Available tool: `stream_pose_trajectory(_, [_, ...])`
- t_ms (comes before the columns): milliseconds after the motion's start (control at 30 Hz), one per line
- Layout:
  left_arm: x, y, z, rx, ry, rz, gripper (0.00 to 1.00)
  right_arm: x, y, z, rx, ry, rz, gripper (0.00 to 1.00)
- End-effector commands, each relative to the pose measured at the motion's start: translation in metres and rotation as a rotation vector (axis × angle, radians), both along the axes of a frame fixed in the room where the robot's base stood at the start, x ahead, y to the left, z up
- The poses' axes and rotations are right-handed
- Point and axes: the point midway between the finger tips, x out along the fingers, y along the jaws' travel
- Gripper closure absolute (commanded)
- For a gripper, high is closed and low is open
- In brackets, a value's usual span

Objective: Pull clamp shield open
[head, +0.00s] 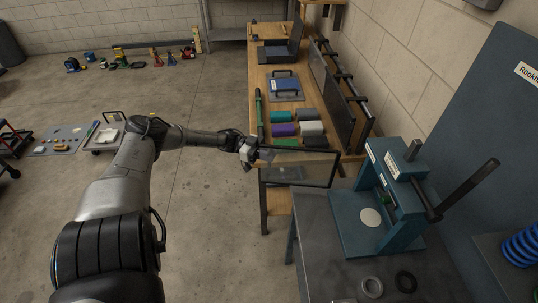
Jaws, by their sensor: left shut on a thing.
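The clamp shield (302,168), a clear panel in a thin dark frame, stands upright to the left of the blue clamp press (388,195). Its right edge is near the press, and its left edge reaches out past the grey bench. My left gripper (256,154) is shut on the shield at its left edge; the fingers are small, and the exact grip is hard to see. The press has a round pale disc (370,217) on its base and a long dark lever (468,186) at the right. My right gripper is not in view.
The floor at left is mostly open.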

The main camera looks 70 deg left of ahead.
Motion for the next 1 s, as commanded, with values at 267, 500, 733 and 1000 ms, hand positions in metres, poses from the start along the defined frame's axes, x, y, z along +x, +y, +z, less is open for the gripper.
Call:
stream_pose_trajectory(267, [0.0,0.0,0.0,-0.001,0.001,0.0,0.78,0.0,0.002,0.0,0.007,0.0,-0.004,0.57])
stream_pose_trajectory(500, [-0.005,0.005,-0.001,0.0,0.003,0.001,0.78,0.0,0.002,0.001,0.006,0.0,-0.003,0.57])
stream_pose_trajectory(733, [-0.032,0.032,-0.001,0.001,0.006,0.002,0.78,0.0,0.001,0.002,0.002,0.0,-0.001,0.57])
stream_pose_trajectory(1000, [-0.068,0.069,-0.002,0.001,0.003,0.002,0.78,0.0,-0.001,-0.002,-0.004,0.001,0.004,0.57])
